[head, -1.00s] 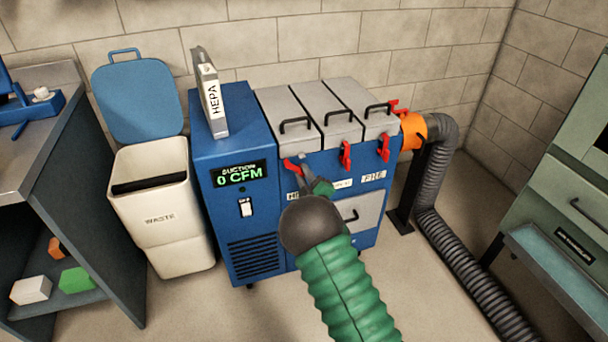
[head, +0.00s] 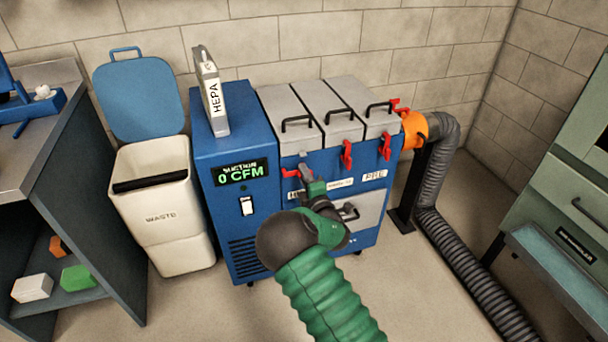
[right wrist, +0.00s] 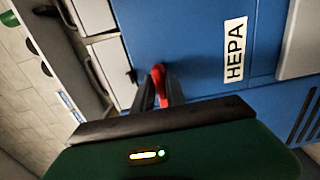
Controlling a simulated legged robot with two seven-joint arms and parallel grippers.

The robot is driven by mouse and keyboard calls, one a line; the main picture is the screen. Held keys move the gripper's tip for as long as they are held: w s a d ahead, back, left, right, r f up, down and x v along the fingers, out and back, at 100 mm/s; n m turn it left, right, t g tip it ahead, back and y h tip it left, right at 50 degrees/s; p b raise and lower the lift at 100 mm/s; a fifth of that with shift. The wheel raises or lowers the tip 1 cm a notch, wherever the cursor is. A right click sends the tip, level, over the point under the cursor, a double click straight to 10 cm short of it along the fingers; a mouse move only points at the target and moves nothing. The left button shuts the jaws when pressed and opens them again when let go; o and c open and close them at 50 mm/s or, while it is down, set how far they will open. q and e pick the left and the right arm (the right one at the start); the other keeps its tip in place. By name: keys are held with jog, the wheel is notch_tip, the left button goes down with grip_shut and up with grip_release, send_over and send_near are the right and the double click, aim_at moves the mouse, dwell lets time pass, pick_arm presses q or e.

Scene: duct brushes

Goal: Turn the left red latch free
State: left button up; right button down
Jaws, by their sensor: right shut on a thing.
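The left red latch (head: 290,173) is on the front of the blue suction unit (head: 230,200), below the leftmost grey lid. It lies about sideways, while the middle red latch (head: 346,155) and the right red latch (head: 384,147) stand upright. My right gripper (head: 305,173) is at the left latch and shut on it, hiding part of it. In the right wrist view, the red latch (right wrist: 158,78) shows between the dark fingers (right wrist: 163,90). My left gripper is not in view.
Three grey lids (head: 325,101) with black handles top the unit. A HEPA filter (head: 211,95) stands on the unit's left part. A waste bin (head: 160,220) is to the left. A grey hose (head: 450,230) runs from an orange collar (head: 414,130) at right.

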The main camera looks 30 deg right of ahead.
jog(key=shift+a+f, duration=0.1)
jog(key=shift+f, duration=0.25)
jog(key=c, duration=1.5)
grip_release()
jog(key=shift+c, duration=0.2)
jog(key=shift+o, duration=0.3)
jog(key=shift+r, duration=0.1)
jog(key=p+v, duration=0.3)
jog(key=v, duration=1.4)
jog(key=shift+p, duration=0.35)
jog(key=shift+w, duration=0.1)
